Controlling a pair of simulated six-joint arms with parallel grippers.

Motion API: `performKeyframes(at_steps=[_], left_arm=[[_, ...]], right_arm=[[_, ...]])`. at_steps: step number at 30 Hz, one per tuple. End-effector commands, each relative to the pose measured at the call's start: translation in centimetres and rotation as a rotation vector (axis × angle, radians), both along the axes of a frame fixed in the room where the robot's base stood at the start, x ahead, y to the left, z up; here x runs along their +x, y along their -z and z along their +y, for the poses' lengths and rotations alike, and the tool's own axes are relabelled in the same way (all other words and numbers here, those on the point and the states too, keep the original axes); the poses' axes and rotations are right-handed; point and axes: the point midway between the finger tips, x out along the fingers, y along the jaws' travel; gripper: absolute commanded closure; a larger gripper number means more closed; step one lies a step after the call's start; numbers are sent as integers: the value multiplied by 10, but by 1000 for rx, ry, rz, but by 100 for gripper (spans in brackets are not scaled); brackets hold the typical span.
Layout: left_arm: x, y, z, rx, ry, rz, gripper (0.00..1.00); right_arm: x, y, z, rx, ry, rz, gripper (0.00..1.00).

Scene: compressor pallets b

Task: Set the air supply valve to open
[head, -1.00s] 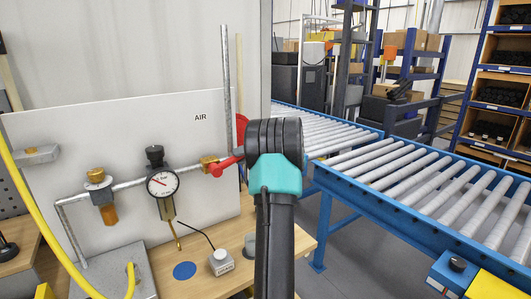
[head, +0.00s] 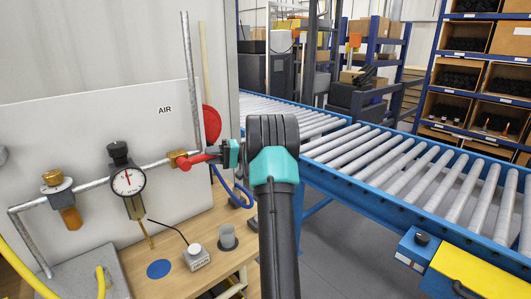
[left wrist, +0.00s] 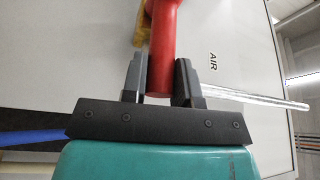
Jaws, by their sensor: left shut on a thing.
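The air supply valve (head: 177,159) is a brass body on the grey pipe of the white board marked AIR. Its red lever handle (head: 195,160) points right, roughly in line with the pipe. My left gripper (head: 215,154) is at the handle's outer end, beside the board. In the left wrist view, the red handle (left wrist: 163,45) lies between the two dark fingers of my left gripper (left wrist: 160,80), which are shut on it. My forearm is to the right of the valve in the head view. My right gripper is not in view.
A pressure gauge (head: 128,181) and a brass filter (head: 62,200) sit left of the valve. A red disc (head: 211,125) is behind the handle. A wooden bench (head: 215,222) holds a small grey box (head: 197,257). A blue roller conveyor (head: 400,185) runs at the right.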

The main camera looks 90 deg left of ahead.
Motion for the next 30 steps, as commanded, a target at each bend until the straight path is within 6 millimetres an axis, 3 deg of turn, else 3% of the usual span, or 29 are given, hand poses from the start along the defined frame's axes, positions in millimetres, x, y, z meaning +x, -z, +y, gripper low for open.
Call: performKeyframes(at_steps=[9, 10, 17, 30], left_arm=[[0, 1, 0, -4, 0, 1, 100], [0, 1, 0, -4, 0, 1, 70], [0, 1, 0, -3, 1, 0, 48], [9, 2, 3, -2, 1, 0, 47]], right_arm=[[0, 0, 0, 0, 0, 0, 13], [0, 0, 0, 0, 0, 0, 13], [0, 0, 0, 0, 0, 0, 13], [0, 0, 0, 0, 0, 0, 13]])
